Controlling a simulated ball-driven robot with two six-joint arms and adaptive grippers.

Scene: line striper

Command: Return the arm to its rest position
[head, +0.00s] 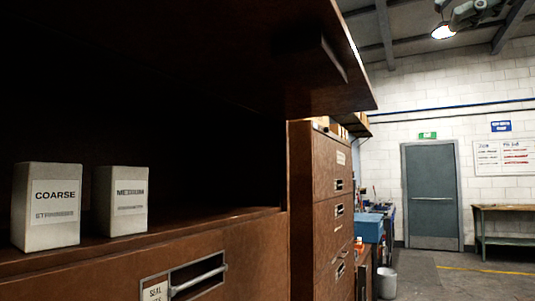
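Part of my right gripper (470,13) shows at the top right edge of the head view, raised high and cut off by the frame. It is apart from the cabinets and shelf, and I cannot make out whether its fingers are open or shut. I see nothing held in it. My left gripper is not in view.
A brown cabinet (240,262) with a raised flap (300,75) fills the left. Its dark shelf holds a COARSE box (48,232) and a second white box (125,222). A drawer cabinet (322,215), bin (387,282) and bench (505,209) stand beyond. Floor at right is open.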

